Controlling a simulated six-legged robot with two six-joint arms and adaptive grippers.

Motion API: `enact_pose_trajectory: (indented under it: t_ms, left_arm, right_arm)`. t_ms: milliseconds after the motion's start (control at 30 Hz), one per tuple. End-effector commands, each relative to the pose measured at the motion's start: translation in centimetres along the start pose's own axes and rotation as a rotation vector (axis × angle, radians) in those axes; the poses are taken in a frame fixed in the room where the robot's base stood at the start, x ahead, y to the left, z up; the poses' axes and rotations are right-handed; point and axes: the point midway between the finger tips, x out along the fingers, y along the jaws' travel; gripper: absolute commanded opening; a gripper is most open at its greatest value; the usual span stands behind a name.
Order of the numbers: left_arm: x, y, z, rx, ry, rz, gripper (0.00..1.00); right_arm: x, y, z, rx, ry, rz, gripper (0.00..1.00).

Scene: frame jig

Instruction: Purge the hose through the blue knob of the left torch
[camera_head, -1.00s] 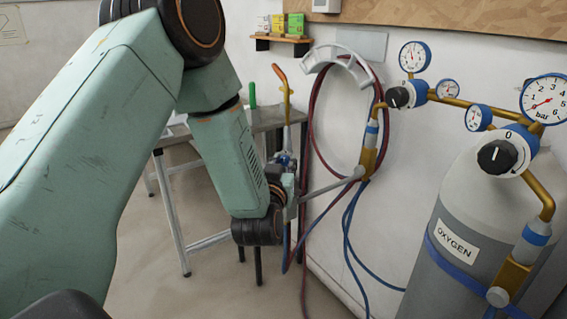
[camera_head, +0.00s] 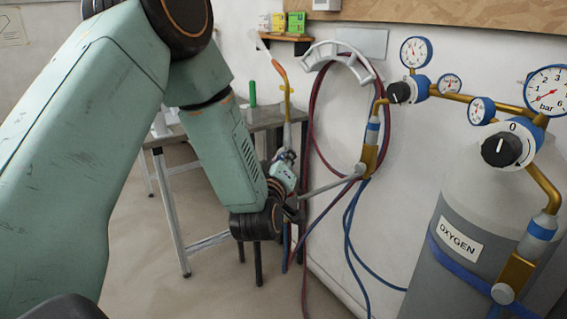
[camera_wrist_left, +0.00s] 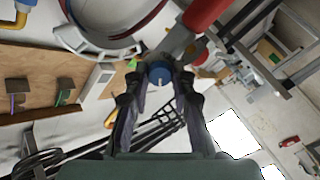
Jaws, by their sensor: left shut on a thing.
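The torch (camera_head: 286,90) stands upright by the table's right end in the head view, its bent copper-coloured tip pointing up and left. A faint whitish plume (camera_head: 259,42) shows at the tip. My left gripper (camera_head: 285,165) is at the lower part of the torch; its fingers are small and partly hidden there. In the left wrist view the blue knob (camera_wrist_left: 159,75) sits between the fingertips of my left gripper (camera_wrist_left: 159,82), which is shut on it. The torch's grey body and red part (camera_wrist_left: 205,14) show beyond the knob. My right gripper is not in view.
An oxygen cylinder (camera_head: 455,275) with regulators and gauges (camera_head: 547,90) stands at the right. Red and blue hoses (camera_head: 349,225) hang by the wall from a white holder (camera_head: 337,54). A metal table (camera_head: 170,140) stands behind my left arm. Floor is clear at the lower left.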

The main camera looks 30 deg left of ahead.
Motion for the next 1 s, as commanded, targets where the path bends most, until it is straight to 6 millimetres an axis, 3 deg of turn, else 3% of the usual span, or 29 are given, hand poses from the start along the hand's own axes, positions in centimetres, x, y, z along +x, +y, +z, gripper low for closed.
enact_pose_trajectory:
  t_ms: [500,1000]
  left_arm:
    - [0.1,-0.1,-0.1,-0.396,0.000,0.004,0.00]
    - [0.0,-0.1,0.0,-0.513,-0.004,0.002,0.00]
  right_arm:
    - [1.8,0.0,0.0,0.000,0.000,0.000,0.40]
    - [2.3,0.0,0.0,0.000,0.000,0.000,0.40]
